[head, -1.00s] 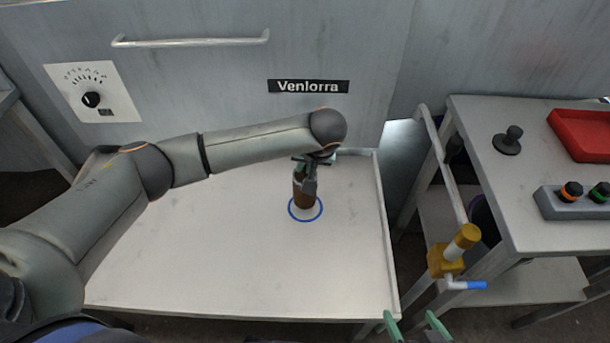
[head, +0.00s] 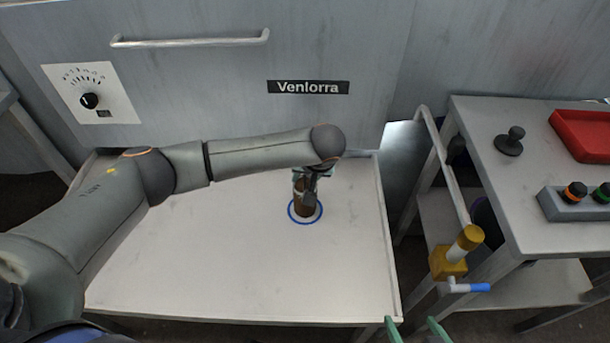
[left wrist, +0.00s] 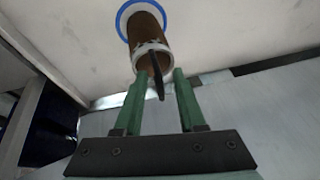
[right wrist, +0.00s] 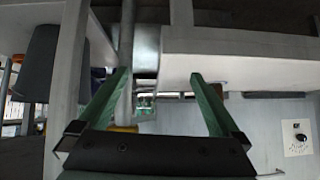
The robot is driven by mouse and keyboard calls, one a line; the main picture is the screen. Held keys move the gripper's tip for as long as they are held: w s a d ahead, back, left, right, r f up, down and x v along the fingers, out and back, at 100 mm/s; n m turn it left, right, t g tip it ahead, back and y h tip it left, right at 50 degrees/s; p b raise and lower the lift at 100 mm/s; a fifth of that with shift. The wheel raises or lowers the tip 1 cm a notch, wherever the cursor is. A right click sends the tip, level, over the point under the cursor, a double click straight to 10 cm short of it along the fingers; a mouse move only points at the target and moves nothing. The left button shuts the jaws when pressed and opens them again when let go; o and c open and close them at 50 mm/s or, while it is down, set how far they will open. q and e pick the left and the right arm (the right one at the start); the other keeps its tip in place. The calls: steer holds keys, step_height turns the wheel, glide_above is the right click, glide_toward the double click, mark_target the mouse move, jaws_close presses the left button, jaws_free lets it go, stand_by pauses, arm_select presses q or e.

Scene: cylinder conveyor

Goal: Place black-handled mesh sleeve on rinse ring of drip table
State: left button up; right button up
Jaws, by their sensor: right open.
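The mesh sleeve (head: 303,203) is a brown cylinder with a pale rim. It stands upright inside the blue rinse ring (head: 291,214) on the white drip table (head: 220,260). In the left wrist view the sleeve (left wrist: 148,38) rises from the ring (left wrist: 121,22), with its black handle (left wrist: 157,84) between my left fingertips. My left gripper (left wrist: 161,75) is open around the handle, with gaps to both sides. In the head view my left gripper (head: 314,176) is partly hidden by its arm at the sleeve's top. My right gripper (head: 412,325) is open and empty beyond the table's front right corner.
A grey panel with a handle bar (head: 190,42), a dial (head: 90,100) and a Venlorra label (head: 308,87) stands behind. At right, a side table (head: 530,215) carries a red tray (head: 585,135) and a button box (head: 580,203). A yellow valve (head: 448,262) sits between. The drip table's front is clear.

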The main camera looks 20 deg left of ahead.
arm_select(q)
steer(key=p+v, duration=0.3)
steer(key=v, duration=0.9)
steer(key=s+d+f+m+h, duration=0.4)
steer(key=s+d+f+h, duration=0.45)
steer(key=d+f, duration=0.3)
steer(key=s+a+f+t, duration=0.1)
steer(key=s+a+f, duration=0.1)
steer(key=s+a, duration=0.1)
steer(key=s+a+f+m+t+y, duration=0.1)
steer(key=s+a+f+t, duration=0.1)
steer(key=s+a, duration=0.2)
steer(key=s+a+f+t+y, duration=0.1)
steer(key=s+a+f+t, duration=0.1)
steer(key=s+a, duration=0.2)
steer(key=shift+a+m, duration=0.3)
steer(key=shift+a, duration=0.8)
